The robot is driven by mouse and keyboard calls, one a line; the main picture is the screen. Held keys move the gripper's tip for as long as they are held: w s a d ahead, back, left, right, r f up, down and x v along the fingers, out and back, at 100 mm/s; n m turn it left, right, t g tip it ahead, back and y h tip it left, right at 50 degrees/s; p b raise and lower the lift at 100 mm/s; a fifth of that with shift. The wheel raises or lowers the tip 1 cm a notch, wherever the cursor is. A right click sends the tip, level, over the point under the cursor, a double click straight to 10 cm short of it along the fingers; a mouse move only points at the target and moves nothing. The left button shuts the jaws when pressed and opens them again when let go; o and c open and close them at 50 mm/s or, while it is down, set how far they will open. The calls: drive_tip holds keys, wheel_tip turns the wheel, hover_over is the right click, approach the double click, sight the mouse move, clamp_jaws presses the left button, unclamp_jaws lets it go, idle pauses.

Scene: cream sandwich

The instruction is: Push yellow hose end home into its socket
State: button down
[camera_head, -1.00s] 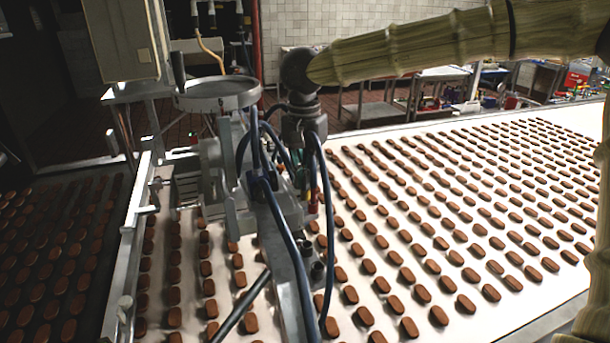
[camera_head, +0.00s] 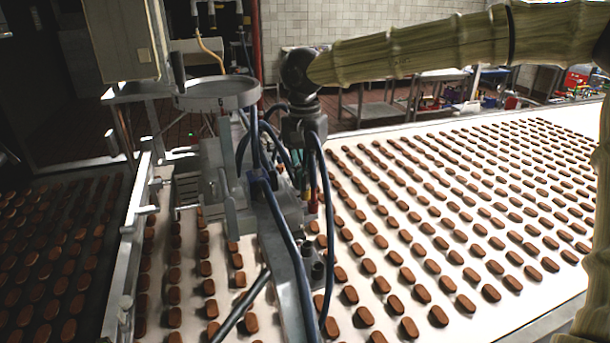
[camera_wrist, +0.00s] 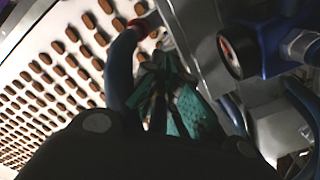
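My gripper (camera_head: 308,185) hangs down beside the metal depositing machine (camera_head: 225,165), among its blue hoses. In the wrist view its teal finger pads (camera_wrist: 178,105) lie close together, next to a thick blue hose (camera_wrist: 120,70). Dark shadow between the pads hides whether they hold anything. Small red and yellowish fittings show near the fingertips in the head view, too small to tell apart. A yellow hose (camera_head: 210,46) hangs in the background at upper left, well away from my gripper. I cannot make out a yellow hose end or its socket at the fingertips.
A white conveyor (camera_head: 540,290) carries many rows of brown biscuits below and right of the machine. A round metal bowl (camera_head: 218,95) and a grey cabinet (camera_head: 118,40) stand to the left. A gauge (camera_wrist: 238,52) and metal fittings lie right of the fingers in the wrist view.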

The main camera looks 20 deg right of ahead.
drive_tip(key=shift+f, duration=0.5)
drive_tip(key=c, duration=1.6)
unclamp_jaws()
drive_tip(key=shift+o, duration=0.2)
wheel_tip(320, 180, up, 12)
drive_tip(key=shift+r, duration=0.1)
drive_tip(key=shift+a, duration=0.15)
